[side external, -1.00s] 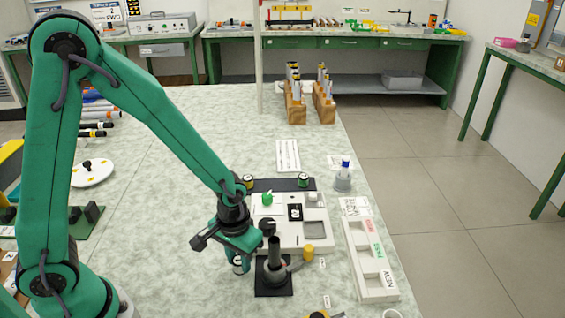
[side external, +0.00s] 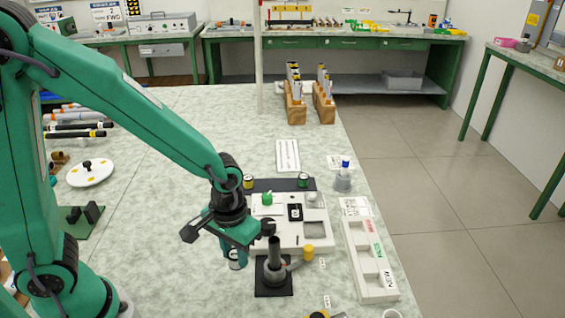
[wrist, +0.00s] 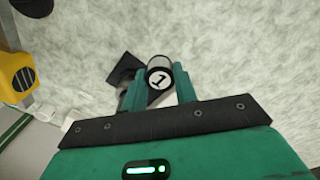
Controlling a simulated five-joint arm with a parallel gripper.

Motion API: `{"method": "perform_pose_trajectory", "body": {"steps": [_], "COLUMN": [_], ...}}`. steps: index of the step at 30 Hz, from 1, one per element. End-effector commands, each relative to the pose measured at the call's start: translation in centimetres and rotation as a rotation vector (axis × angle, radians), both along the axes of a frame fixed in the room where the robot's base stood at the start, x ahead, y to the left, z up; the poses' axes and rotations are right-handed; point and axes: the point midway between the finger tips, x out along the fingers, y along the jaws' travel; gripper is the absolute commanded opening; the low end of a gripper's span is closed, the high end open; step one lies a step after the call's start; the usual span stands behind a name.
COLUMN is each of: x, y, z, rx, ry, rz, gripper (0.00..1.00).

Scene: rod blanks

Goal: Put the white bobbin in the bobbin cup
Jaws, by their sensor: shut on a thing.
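My gripper (side external: 232,245) is low over the table, left of the black stand. In the wrist view its two teal fingers (wrist: 160,88) are shut on a short cylinder (wrist: 159,76) with a dark rim and a white end marked 1. The cylinder also shows in the side view (side external: 237,262), partly hidden by the fingers. I cannot tell whether it touches the table or is the white bobbin.
A black stand with an upright post (side external: 273,262) is close to the gripper's right. Behind it is a white tray (side external: 290,236) with a green piece (side external: 267,198). A white compartment tray (side external: 372,268) lies farther right.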

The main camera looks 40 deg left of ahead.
Motion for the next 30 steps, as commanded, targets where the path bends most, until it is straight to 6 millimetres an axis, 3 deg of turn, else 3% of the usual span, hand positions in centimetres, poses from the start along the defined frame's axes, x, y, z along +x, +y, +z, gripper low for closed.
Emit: {"method": "perform_pose_trajectory", "body": {"steps": [6,15,30], "x": [-2.7,-5.3,-6.4], "y": [-2.6,-5.0,-6.0], "z": [2.3,4.4,5.2], "rx": [-0.002,-0.001,0.0], "ry": [-0.004,-0.001,0.0], "rz": [-0.007,-0.004,0.0], "gripper": [0.03,0.03,0.03]}}
